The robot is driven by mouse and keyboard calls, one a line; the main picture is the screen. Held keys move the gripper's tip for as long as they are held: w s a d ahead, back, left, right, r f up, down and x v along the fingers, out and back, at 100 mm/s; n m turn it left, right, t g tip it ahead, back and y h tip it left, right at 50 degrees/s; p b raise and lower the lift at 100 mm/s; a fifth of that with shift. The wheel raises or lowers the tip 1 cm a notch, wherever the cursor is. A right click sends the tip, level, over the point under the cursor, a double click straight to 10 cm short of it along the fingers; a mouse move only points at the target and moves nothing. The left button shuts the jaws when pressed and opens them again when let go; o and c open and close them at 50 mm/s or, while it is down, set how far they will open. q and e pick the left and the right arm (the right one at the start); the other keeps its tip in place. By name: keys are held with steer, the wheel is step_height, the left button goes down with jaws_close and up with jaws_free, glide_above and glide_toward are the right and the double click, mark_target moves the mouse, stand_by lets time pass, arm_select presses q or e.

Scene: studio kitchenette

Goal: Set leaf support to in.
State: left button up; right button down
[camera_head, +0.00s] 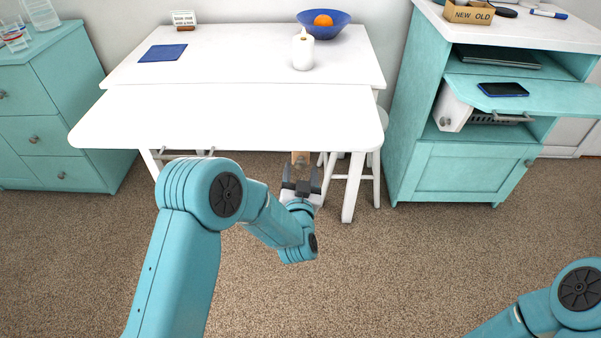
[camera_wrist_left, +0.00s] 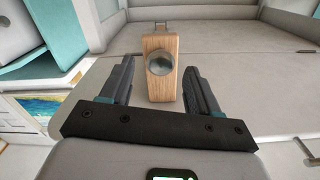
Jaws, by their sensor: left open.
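The white table has a front leaf (camera_head: 225,115) that lies level with the rest of the top. Under the leaf's front edge, a wooden leaf support (camera_head: 300,157) shows as a small tan block. In the left wrist view the wooden support (camera_wrist_left: 160,90) has a round grey metal knob (camera_wrist_left: 160,62) on its face. My left gripper (camera_head: 301,182) is open just in front of the support. In the left wrist view its fingers (camera_wrist_left: 158,72) lie on either side of the knob, with no clear contact. My right gripper is out of view.
A white stool (camera_head: 376,150) stands at the table's right leg. Teal cabinets flank the table. The carpet in front is clear.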

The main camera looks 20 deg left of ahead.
arm_select(q)
steer(key=shift+w+a, duration=0.15)
steer(key=shift+w, duration=0.3)
